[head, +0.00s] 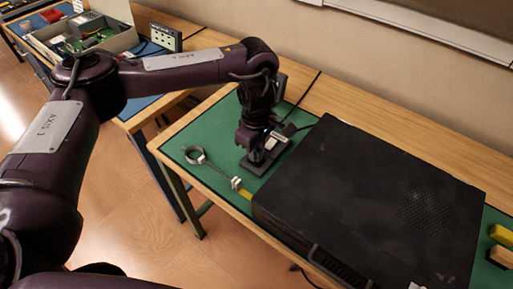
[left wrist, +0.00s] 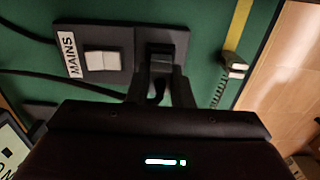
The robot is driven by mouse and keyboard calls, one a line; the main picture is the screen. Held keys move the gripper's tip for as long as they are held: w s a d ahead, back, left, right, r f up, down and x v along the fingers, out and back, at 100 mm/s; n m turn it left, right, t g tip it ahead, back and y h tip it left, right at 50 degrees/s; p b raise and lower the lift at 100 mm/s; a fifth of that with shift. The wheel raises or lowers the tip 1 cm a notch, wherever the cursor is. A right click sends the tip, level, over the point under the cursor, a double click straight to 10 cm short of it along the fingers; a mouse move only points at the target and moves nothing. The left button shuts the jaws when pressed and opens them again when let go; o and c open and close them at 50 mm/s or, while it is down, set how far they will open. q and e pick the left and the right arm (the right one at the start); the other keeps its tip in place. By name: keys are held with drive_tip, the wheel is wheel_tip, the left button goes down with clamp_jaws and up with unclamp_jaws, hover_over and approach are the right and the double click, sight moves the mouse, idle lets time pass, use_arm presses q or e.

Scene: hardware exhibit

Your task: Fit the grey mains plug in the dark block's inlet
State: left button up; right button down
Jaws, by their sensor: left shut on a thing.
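The dark block (left wrist: 118,82) lies on the green mat in the left wrist view, with a white MAINS label and a pale grey rocker (left wrist: 102,61) on its face. The block also shows in the head view (head: 252,167). My left gripper (head: 256,150) points down over it. In the left wrist view its fingers (left wrist: 160,78) are shut on the mains plug (left wrist: 160,66), which looks dark and is mostly hidden between them. The plug is at the block's inlet (left wrist: 160,46); I cannot tell how deep it sits. My right gripper is not in view.
A large black case (head: 370,200) stands close to the right of the block. Dark cables run behind. Green mat (head: 225,145) is free on the left. Another bench holds an open box (head: 85,35).

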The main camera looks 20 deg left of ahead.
use_arm(q)
drive_tip(key=shift+f+b, duration=0.3)
drive_tip(key=shift+f, duration=0.15)
drive_tip(key=shift+s+f, duration=0.1)
drive_tip(key=shift+f, duration=0.1)
idle(0.9)
drive_tip(key=o, duration=0.8)
drive_tip(key=shift+f, duration=0.1)
drive_tip(key=shift+o, duration=0.2)
drive_tip(key=shift+s, duration=0.1)
drive_tip(key=shift+c, duration=0.2)
drive_tip(key=shift+o, duration=0.7)
drive_tip(key=shift+r, duration=0.4)
drive_tip(key=shift+w+r+p, duration=0.2)
drive_tip(key=shift+r+p, duration=0.15)
drive_tip(key=shift+r, duration=0.05)
